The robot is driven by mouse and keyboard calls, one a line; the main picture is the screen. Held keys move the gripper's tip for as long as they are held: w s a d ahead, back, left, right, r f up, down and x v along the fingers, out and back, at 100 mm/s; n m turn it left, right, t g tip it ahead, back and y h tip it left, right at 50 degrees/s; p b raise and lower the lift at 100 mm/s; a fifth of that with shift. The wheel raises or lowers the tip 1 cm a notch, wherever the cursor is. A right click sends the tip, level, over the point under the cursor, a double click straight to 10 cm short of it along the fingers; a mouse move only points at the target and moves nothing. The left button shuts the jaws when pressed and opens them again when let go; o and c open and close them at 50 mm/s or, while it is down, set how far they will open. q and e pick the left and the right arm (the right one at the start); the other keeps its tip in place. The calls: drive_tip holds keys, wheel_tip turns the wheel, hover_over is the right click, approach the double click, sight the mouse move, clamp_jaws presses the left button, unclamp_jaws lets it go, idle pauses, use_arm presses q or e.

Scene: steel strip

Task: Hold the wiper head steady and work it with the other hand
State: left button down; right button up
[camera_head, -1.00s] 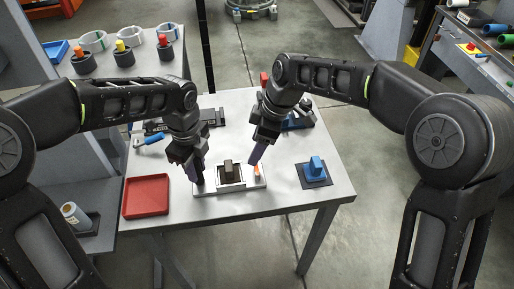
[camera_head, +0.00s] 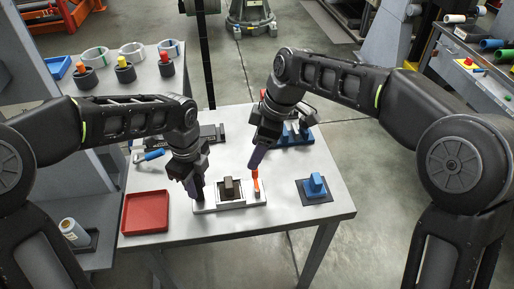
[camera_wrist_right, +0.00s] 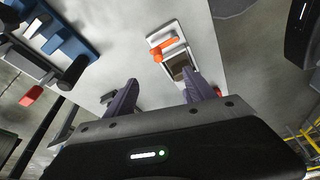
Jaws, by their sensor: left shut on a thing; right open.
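The wiper head (camera_head: 230,203) is a pale plate near the table's front edge, with a dark brown block (camera_head: 229,188) in a square frame and an orange lever (camera_head: 256,184) at its right end. My left gripper (camera_head: 198,192) is shut on the plate's left end; its fingers hide what they grip. My right gripper (camera_head: 257,163) is above the lever. In the right wrist view its fingers (camera_wrist_right: 162,88) are spread and empty, with the orange lever (camera_wrist_right: 164,51) beyond them and clear of both tips.
A red tray (camera_head: 146,213) lies left of the plate. A blue block on a dark pad (camera_head: 315,187) is to the right. A blue-handled tool (camera_head: 149,156) and a blue fixture (camera_head: 295,137) lie farther back. Bare table lies between the plate and dark pad.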

drive_tip(key=v, duration=1.2)
use_arm(q)
drive_tip(key=c, duration=1.1)
unclamp_jaws()
wheel_tip(320, 180, up, 12)
